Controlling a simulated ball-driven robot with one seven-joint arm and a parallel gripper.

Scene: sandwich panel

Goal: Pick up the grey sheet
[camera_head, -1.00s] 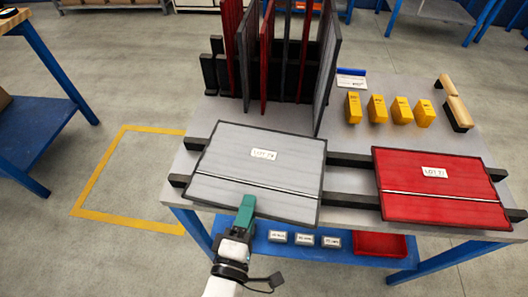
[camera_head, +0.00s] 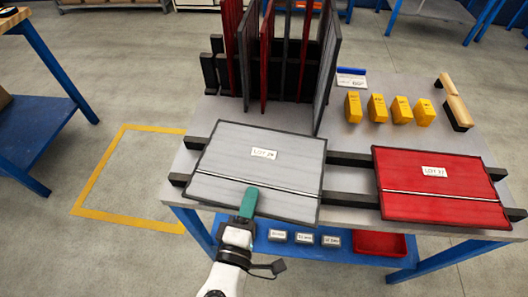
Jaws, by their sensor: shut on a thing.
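The grey sheet (camera_head: 262,171) lies nearly flat, slightly askew, over two dark rails at the left front of the table, with a white lot label on its upper part. The lower finger is hidden under the sheet. A red sheet (camera_head: 440,184) lies on the same rails to the right, apart from the grey one.
A rack (camera_head: 280,60) with upright grey and red panels stands behind the grey sheet. Several yellow blocks (camera_head: 377,109) and a wooden-handled tool (camera_head: 454,103) are at the back right. A blue shelf (camera_head: 260,232) below holds small labelled boxes and a red tray.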

